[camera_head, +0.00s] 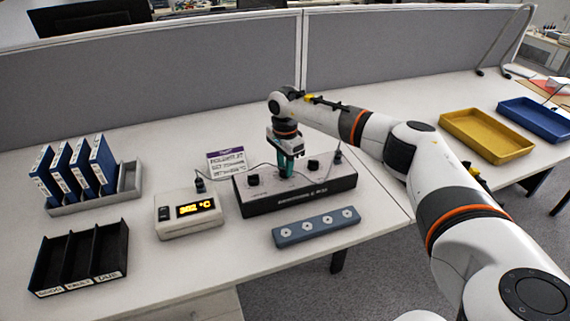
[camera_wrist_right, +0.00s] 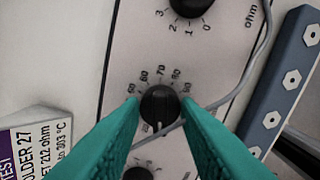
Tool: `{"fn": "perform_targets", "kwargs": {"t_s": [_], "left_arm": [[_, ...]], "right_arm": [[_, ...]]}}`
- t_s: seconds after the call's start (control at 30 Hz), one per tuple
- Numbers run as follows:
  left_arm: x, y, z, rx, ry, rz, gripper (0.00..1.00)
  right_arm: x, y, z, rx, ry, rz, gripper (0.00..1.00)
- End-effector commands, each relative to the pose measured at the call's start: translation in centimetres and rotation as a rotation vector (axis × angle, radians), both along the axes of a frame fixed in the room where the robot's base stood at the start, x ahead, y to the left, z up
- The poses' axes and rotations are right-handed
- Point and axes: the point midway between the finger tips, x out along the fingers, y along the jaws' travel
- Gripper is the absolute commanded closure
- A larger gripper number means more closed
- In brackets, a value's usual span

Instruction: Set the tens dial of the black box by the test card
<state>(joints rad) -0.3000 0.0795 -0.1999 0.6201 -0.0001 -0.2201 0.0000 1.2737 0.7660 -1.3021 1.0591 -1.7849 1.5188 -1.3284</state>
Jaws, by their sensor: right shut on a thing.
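The black box (camera_head: 318,194) stands mid-desk with a pale top and several dark knobs. My right gripper (camera_head: 287,171) points down over its middle knob. In the right wrist view the teal fingers are shut on the tens dial (camera_wrist_right: 159,104), a black knob with a white pointer mark. The test card (camera_head: 227,162) stands behind the box; in the right wrist view the card (camera_wrist_right: 38,148) reads "212 ohm" and "303 °C". My left gripper is out of view.
A white meter (camera_head: 189,222) with an orange display stands left of the box, wired to it. A blue-grey strip (camera_head: 316,228) lies in front. Blue binders (camera_head: 75,168), a black tray (camera_head: 80,261), and yellow (camera_head: 487,137) and blue bins (camera_head: 534,119) sit farther out.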

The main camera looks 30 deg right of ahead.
Motion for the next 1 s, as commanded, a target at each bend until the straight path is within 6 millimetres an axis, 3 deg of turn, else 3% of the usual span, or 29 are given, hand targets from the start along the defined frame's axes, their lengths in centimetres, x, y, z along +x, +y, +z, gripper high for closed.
{"fn": "perform_targets", "kwargs": {"t_s": [0.03, 0.07, 0.2, 0.57, 1.0], "left_arm": [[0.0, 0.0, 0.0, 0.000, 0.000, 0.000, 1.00], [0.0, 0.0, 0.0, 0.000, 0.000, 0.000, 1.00], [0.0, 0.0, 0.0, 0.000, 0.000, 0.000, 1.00], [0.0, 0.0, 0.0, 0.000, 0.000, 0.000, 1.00], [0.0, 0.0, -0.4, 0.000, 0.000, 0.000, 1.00]], "right_arm": [[0.1, -0.1, 0.1, 0.000, -0.004, -0.002, 0.94], [0.1, -0.1, 0.1, 0.000, -0.004, -0.002, 0.69], [0.1, -0.1, 0.1, 0.000, -0.003, -0.002, 0.49], [0.1, 0.0, 0.7, 0.000, -0.003, -0.002, 0.49], [0.1, -0.1, 9.1, 0.000, -0.007, -0.003, 0.49]]}}
